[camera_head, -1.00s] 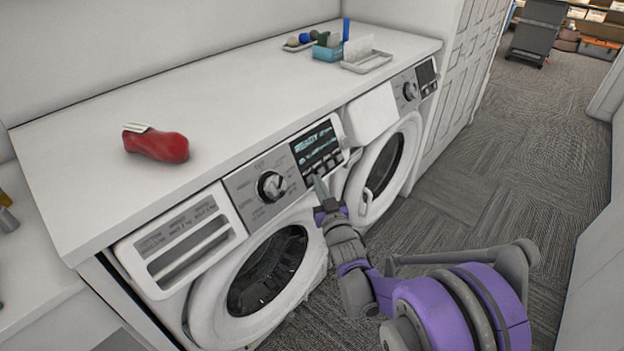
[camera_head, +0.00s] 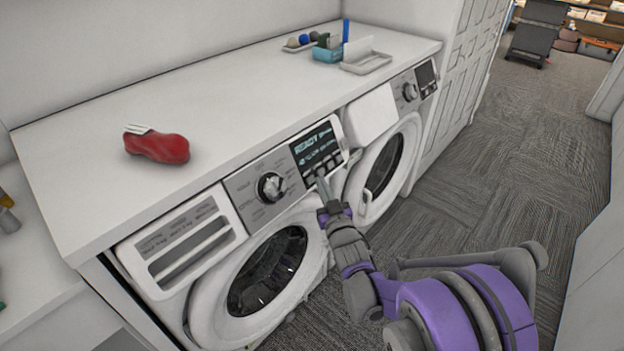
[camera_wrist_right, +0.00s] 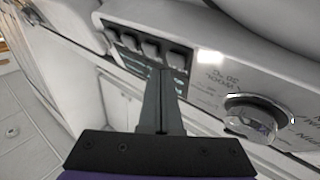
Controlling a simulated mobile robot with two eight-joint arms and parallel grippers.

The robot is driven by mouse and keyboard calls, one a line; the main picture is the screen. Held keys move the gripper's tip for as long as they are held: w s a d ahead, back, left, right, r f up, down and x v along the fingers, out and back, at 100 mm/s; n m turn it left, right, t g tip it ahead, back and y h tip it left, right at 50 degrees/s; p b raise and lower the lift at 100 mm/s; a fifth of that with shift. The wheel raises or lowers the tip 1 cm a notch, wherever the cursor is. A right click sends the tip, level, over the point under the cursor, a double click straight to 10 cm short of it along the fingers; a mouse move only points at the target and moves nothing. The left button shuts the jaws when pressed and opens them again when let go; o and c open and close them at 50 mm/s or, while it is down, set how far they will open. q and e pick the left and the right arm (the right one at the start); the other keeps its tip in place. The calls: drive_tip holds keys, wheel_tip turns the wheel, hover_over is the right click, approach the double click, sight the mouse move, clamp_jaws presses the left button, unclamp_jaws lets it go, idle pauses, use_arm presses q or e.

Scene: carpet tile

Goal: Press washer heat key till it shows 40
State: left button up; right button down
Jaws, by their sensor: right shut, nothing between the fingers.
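The near washer (camera_head: 262,240) has a round knob (camera_head: 270,187) and a dark display (camera_head: 316,146) with lit text. "READY" seems to show in it; the smaller characters are too blurred to read. A row of keys (camera_head: 325,166) runs along the display's lower edge. My right gripper (camera_head: 321,183) is shut and empty, its tips just below these keys. In the right wrist view the shut fingertips (camera_wrist_right: 161,76) are close to the right end of the key row (camera_wrist_right: 150,47), with the knob (camera_wrist_right: 252,116) to the right. I cannot tell whether they touch a key. My left gripper is not in view.
A second washer (camera_head: 384,150) stands beside the first under the same white countertop (camera_head: 235,95). A red shoe-like object (camera_head: 158,147) and a blue box (camera_head: 327,53) lie on top. Grey carpet floor (camera_head: 480,190) is open to the right.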

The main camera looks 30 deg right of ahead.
use_arm(q)
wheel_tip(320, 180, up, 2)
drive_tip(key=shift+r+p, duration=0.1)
drive_tip(key=shift+p, duration=0.85)
use_arm(e)
drive_tip(key=s, duration=0.1)
drive_tip(key=s+d+r, duration=0.1)
drive_tip(key=s+r, duration=0.1)
drive_tip(key=s, duration=0.1)
drive_tip(key=shift+d+r, duration=0.1)
drive_tip(key=shift+d, duration=0.25)
idle(0.5)
